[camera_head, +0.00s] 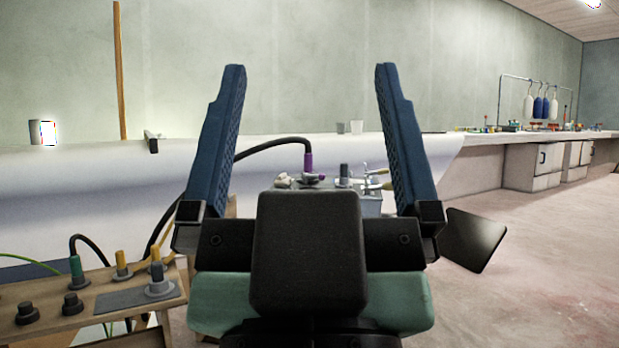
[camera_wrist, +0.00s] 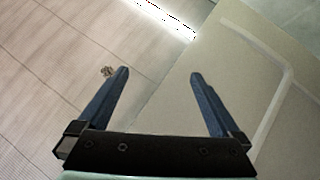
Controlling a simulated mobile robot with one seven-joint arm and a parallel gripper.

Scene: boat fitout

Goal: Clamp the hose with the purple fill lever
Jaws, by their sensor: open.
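The purple fitting (camera_head: 308,163) stands upright on a small grey unit beyond my gripper in the head view. A black hose (camera_head: 272,144) curves from its top to the left, passing behind the left finger. A small purple lever (camera_head: 320,177) shows at its base. My gripper (camera_head: 310,75) is wide open and empty, raised in front of the unit, its blue fingers framing the fitting from a distance. My gripper's body hides the lower part of the unit.
A wooden panel (camera_head: 30,325) with green, yellow and grey fittings stands at lower left. A white hull (camera_head: 80,190) runs behind it. Open floor (camera_head: 540,265) lies to the right, before a long bench (camera_head: 590,140).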

